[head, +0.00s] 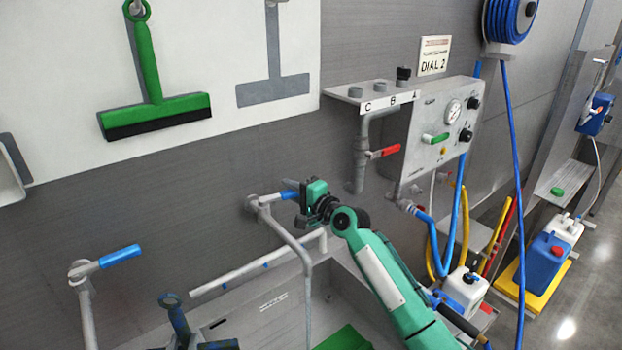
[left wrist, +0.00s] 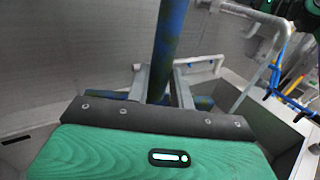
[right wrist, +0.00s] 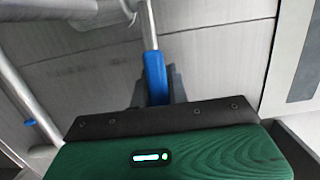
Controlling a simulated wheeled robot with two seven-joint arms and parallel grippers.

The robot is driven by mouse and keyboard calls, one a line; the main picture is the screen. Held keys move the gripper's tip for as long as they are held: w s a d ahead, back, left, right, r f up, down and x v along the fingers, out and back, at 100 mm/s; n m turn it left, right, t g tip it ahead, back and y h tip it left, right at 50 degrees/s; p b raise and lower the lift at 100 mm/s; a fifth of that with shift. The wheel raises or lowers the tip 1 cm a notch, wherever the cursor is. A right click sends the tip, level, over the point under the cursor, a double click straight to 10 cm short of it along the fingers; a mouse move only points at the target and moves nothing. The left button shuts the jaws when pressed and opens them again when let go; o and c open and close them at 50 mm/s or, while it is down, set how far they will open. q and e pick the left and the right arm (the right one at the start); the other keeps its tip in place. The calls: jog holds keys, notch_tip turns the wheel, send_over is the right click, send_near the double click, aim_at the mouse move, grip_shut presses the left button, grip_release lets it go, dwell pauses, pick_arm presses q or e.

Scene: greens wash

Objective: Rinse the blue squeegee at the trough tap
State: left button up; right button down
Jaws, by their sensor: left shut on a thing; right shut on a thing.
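The blue squeegee (head: 178,318) shows at the bottom left of the head view, its ring end up and its blue marked with dark patches. In the left wrist view its smeared handle (left wrist: 168,45) stands between the fingers of my left gripper (left wrist: 162,82), which is shut on it. The squeegee's lower part is mostly hidden. My right gripper (head: 306,199) is shut on the blue handle (right wrist: 154,78) of the right trough tap (head: 262,204). A pipe bends down from this tap over the trough (head: 265,318); I cannot tell whether water runs.
A second tap with a blue lever (head: 120,256) stands at the left. A green squeegee (head: 155,95) hangs on the white board beside a grey squeegee outline (head: 272,70). A dial panel (head: 440,125) and hoses are on the right.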

pick_arm(q)
jog(key=shift+d+r, duration=0.25)
jog(key=shift+r, duration=0.3)
jog(key=shift+w+d, duration=0.15)
jog(key=shift+d, duration=0.05)
pick_arm(e)
jog(key=shift+s+f, duration=0.15)
jog(key=c, duration=1.4)
grip_release()
jog(key=shift+d, duration=0.1)
jog(key=shift+o, duration=0.2)
